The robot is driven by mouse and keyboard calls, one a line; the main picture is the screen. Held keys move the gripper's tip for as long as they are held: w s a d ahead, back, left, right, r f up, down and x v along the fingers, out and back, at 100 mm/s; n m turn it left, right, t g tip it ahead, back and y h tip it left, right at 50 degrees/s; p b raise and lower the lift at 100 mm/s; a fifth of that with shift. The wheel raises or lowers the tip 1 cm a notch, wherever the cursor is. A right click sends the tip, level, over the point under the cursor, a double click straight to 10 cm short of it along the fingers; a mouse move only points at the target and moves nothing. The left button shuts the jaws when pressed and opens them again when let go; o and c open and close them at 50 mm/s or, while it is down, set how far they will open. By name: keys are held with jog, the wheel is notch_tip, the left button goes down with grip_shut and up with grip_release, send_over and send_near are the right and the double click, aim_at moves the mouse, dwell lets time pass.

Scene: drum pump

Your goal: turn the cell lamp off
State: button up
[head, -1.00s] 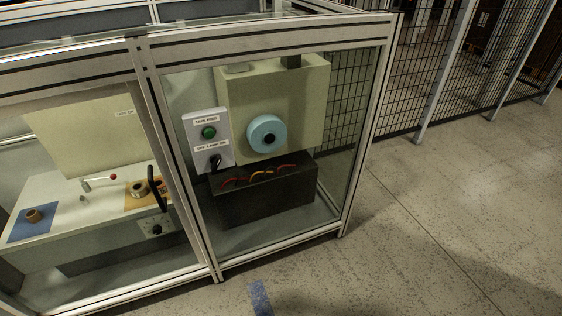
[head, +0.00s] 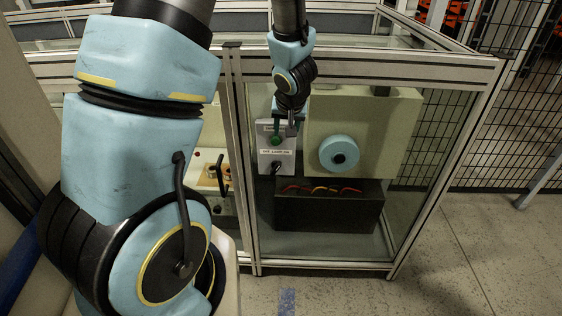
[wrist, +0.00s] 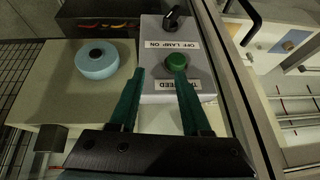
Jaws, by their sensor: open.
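The lamp switch is a black knob (head: 276,167) low on a grey control box (head: 263,157), by a label reading OFF LAMP ON. In the wrist view the knob (wrist: 172,19) is at the top, with the label (wrist: 174,50) below it. I cannot tell surely which side its pointer faces. A green button (wrist: 177,62) with a partly covered FEED label sits on the same box. My gripper (wrist: 160,75) is open, its green fingers apart and empty. Its right fingertip is close to the green button in the picture; contact is unclear. The knob lies beyond the fingertips.
A beige housing with a pale blue spool (head: 339,153) stands right of the box. A dark bin (head: 330,210) with red and yellow pieces is below. The enclosure's metal frame post (head: 240,160) is close on the left. A mesh fence stands behind.

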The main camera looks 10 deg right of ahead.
aim_at(280, 166)
jog(key=s+d+f+y+p, duration=0.2)
jog(key=s+f+y, duration=0.2)
jog(key=f+y, duration=0.1)
jog(key=shift+m, duration=0.4)
jog(key=x, duration=1)
jog(key=shift+f, duration=0.25)
jog(key=shift+c, duration=0.4)
grip_shut()
